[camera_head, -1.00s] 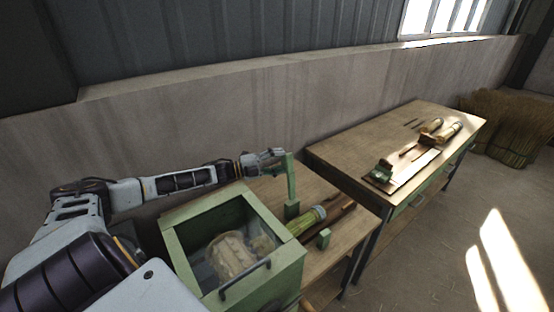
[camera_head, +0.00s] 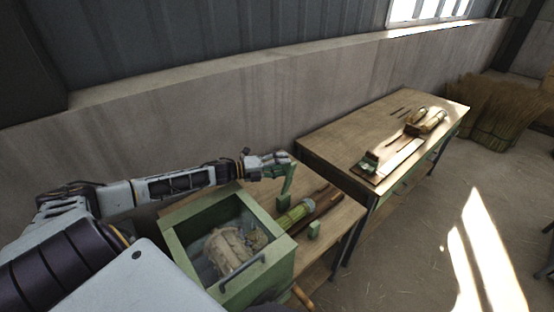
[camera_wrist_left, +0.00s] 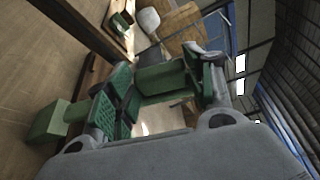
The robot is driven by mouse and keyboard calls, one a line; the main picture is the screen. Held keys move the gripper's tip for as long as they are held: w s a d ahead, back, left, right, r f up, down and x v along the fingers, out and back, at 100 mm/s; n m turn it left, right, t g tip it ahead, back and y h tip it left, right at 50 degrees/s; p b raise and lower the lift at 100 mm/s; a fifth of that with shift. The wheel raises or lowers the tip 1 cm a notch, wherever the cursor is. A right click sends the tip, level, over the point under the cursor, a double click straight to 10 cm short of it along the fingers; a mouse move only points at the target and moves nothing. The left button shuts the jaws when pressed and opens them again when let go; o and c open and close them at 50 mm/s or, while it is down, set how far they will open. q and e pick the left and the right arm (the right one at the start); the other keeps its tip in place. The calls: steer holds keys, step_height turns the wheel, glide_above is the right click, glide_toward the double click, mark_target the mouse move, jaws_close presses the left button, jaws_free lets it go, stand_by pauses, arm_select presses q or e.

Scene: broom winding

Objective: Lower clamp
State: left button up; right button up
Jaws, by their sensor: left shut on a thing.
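The green clamp (camera_head: 288,184) stands on the wooden bench, with its upper arm leaning to the right at the top. My left gripper (camera_head: 276,165) is at the top of this clamp arm and shut on it. In the left wrist view the green clamp arm (camera_wrist_left: 160,78) lies between the fingers of my left gripper (camera_wrist_left: 166,88). My right gripper is not in view.
A green open box (camera_head: 176,250) with pale fibrous material stands in front of the clamp. A small green block (camera_head: 314,230) sits near the bench's right edge. A second table (camera_head: 330,142) with tools stands behind to the right. Straw bundles (camera_head: 490,118) lie beyond.

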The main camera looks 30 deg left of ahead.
arm_select(q)
steer(key=shift+s+d+f+m+y+p, duration=0.15)
steer(key=shift+d+m+p, duration=0.1)
steer(key=shift+d, duration=0.2)
steer(key=shift+s+d+r+m+y+p, duration=0.15)
steer(key=shift+d+m+p, duration=0.1)
steer(key=shift+d, duration=0.2)
steer(key=shift+f, duration=0.1)
steer(key=o, duration=1.5)
steer(key=shift+c, duration=0.2)
steer(key=shift+s+a, duration=0.1)
steer(key=v, duration=1.1)
steer(key=shift+s+a, duration=0.2)
steer(key=shift+a, duration=0.1)
stand_by(0.5)
